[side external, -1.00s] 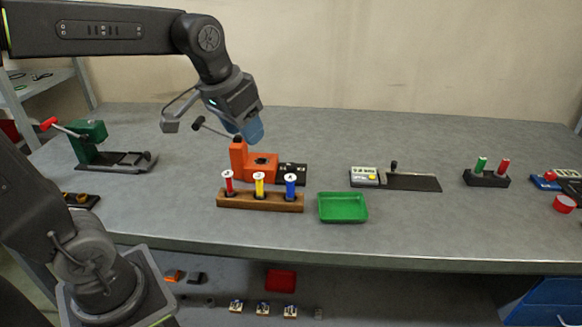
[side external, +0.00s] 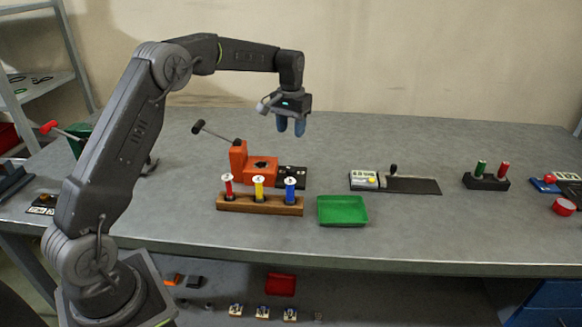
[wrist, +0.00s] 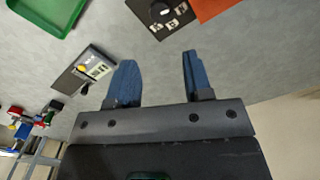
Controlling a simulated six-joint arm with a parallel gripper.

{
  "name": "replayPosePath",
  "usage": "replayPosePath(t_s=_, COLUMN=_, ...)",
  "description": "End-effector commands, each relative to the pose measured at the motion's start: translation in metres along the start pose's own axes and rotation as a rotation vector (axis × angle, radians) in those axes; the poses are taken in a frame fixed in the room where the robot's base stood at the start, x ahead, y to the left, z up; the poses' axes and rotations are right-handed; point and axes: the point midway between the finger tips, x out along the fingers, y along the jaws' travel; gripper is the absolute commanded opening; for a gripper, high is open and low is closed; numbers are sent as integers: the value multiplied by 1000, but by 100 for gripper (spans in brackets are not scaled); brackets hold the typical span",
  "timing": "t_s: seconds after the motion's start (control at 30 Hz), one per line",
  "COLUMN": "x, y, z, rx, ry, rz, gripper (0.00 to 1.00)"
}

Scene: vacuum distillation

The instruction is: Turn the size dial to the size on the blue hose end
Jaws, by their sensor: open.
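My gripper (side external: 291,131) points down in the side view, above and behind the small black box with a dial (side external: 292,175). In the wrist view my gripper (wrist: 157,62) shows two blue fingers spread apart with nothing between them. The dial box (wrist: 160,14) is at the top edge there, with a dark round knob and several white label patches. The marks are too small to read. The blue hose end (side external: 291,190) stands upright at the right of a wooden rack (side external: 243,205), with a white top whose size I cannot read.
Red (side external: 228,184) and yellow (side external: 259,187) hose ends share the rack. An orange block (side external: 262,169) with a lever stands left of the dial box. A green tray (side external: 342,210) is at the front. A panel with a yellow button (side external: 363,180) lies to the right.

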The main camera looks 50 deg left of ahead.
Motion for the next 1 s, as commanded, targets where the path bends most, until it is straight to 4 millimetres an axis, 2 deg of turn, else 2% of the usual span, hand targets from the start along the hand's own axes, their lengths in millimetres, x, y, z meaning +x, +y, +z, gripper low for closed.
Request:
replayPosePath(t_s=0.4, x=81, y=0, z=2, rx=0, ry=-4, rz=-1, gripper=46)
replayPosePath(t_s=0.6, x=113, y=0, z=1, rx=0, ry=-1, rz=-2, gripper=46)
replayPosePath(t_s=0.8, x=128, y=0, z=1, rx=0, ry=0, rz=-2, gripper=46)
replayPosePath(t_s=1.0, x=130, y=0, z=1, rx=0, ry=1, rz=-2, gripper=46)
